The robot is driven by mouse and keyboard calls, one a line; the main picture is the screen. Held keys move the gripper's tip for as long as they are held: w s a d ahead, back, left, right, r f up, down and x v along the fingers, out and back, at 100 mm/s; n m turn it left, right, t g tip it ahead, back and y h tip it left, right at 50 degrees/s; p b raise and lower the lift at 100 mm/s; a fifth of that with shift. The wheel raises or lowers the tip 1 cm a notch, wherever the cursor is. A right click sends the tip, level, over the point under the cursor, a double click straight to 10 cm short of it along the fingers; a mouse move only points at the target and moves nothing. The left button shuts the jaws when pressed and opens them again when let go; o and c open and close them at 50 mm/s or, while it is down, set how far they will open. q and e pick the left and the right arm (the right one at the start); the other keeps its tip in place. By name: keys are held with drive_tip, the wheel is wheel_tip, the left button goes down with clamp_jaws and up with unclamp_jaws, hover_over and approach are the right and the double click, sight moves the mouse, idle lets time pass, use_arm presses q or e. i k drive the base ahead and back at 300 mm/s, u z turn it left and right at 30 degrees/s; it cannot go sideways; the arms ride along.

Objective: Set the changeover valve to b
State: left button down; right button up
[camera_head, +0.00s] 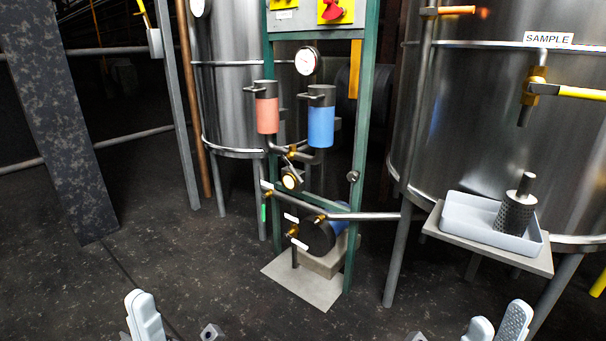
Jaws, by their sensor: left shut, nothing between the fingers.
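A green frame (359,150) stands at the centre, carrying a red canister (266,112) on the left and a blue canister (321,125) on the right. Below them, pipes meet at a brass fitting (292,153) with a dark lever-like part and a round pale-yellow face (290,181). This looks like the changeover valve; its setting and any a or b marks are too small to read. My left gripper (146,316) is shut and empty at the bottom left. My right gripper (496,326) is at the bottom right, its fingers apart with nothing seen between them. Both are far from the valve.
Lower pipework has a pump (318,238), small brass valves and white tags. Steel tanks (228,75) stand on both sides. A tray (470,222) holding a dark cylinder juts out at right under a SAMPLE tap (533,90). The floor in front is mostly clear.

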sight(284, 158)
drive_tip(key=z, duration=0.5)
drive_tip(key=k, duration=0.6)
drive_tip(key=z, duration=0.7)
drive_tip(key=i, duration=1.1)
drive_tip(key=u, duration=0.55)
